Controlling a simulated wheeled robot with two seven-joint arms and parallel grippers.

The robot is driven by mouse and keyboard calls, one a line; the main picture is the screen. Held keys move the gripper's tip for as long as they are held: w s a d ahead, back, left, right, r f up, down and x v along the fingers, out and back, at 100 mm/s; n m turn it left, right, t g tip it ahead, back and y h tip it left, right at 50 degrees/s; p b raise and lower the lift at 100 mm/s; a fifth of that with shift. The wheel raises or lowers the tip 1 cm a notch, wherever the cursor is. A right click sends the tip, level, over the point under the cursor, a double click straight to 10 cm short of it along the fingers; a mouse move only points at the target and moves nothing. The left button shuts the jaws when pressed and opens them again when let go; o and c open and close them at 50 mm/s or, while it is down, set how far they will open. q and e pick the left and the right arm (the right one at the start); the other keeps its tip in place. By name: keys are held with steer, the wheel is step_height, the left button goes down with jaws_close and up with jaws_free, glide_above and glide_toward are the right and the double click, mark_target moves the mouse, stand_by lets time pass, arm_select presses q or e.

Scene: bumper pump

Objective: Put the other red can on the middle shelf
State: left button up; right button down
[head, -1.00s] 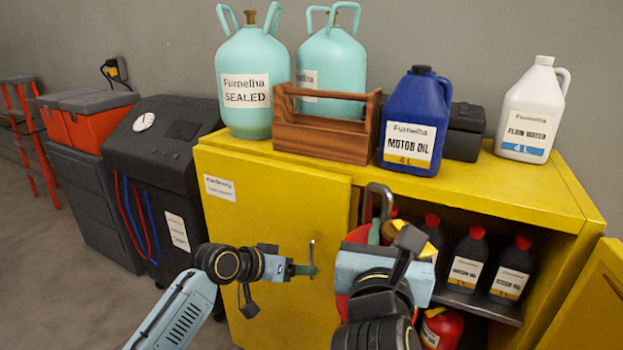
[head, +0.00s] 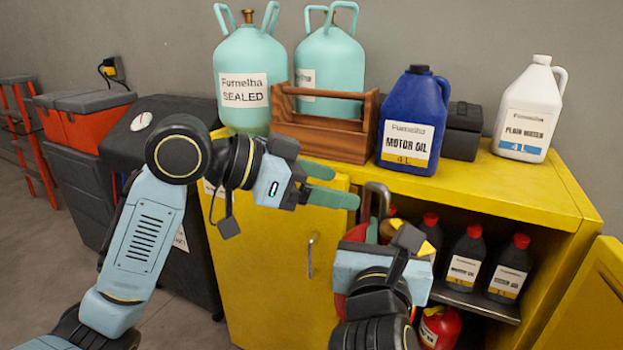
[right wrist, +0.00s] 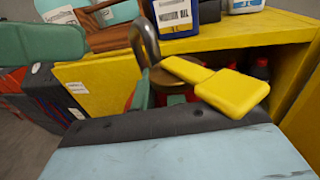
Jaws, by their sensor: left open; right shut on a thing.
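My right gripper (head: 385,250) is shut on a red can (head: 354,234) with a grey metal handle and yellow parts, held in front of the cabinet opening. My arm hides most of the can; its handle (right wrist: 144,32) and yellow lever (right wrist: 232,92) show in the right wrist view. My left gripper (head: 342,186) is open and empty, in front of the top of the closed yellow door. The middle shelf (head: 478,303) carries dark bottles with red caps. Another red can (head: 440,327) stands below that shelf, partly hidden.
The closed left door (head: 275,270) has a metal handle. The right door (head: 590,305) is swung open. Jugs, teal cylinders and a wooden toolbox (head: 320,128) stand on the cabinet top (head: 545,185). A dark machine (head: 150,120) stands left.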

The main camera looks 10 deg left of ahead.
mark_target(382, 200)
arm_select(q)
steer(key=x, duration=0.9)
steer(key=shift+w+d+f, duration=0.1)
steer(key=shift+d, duration=0.1)
arm_select(e)
steer(key=shift+r, duration=0.25)
arm_select(q)
steer(key=shift+d+f, duration=0.1)
steer(key=c, duration=1.4)
arm_select(e)
steer(key=shift+r, duration=0.1)
arm_select(q)
jaws_close()
arm_select(e)
steer(key=c, duration=1.8)
jaws_free()
steer(key=o, duration=0.5)
steer(key=shift+c, duration=0.2)
arm_select(q)
steer(key=shift+r, duration=0.25)
arm_select(e)
steer(key=s, duration=0.7)
steer(key=shift+s+f, duration=0.25)
steer(key=shift+f, duration=0.05)
